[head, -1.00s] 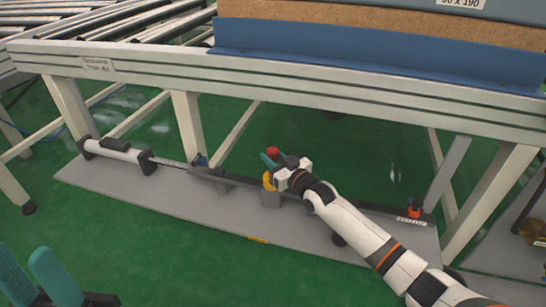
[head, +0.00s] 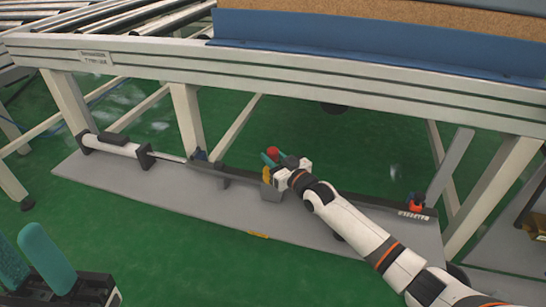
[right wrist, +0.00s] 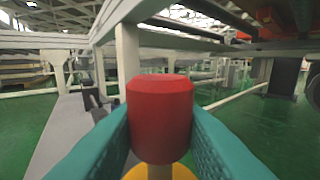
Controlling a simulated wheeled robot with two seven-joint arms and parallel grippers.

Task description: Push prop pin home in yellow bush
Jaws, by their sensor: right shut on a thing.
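The prop pin's red knob (head: 273,152) stands above the yellow bush (head: 267,175) on the bar under the conveyor frame. In the right wrist view the red knob (right wrist: 160,112) fills the middle, between the teal fingers. A short pale shank (right wrist: 159,172) shows below the knob, with the yellow bush (right wrist: 133,174) around it at the bottom edge. My right gripper (head: 272,158) is shut on the pin at its knob. The pin's lower end is hidden. My left gripper (head: 24,245) is at the bottom left, empty, its two teal fingers apart.
A grey base plate (head: 130,195) carries a cylinder (head: 112,146) at left and a dark bar (head: 340,196). A red-orange part (head: 416,200) sits at the bar's right end. The frame rail (head: 300,85) and its legs (head: 188,125) stand close above and behind.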

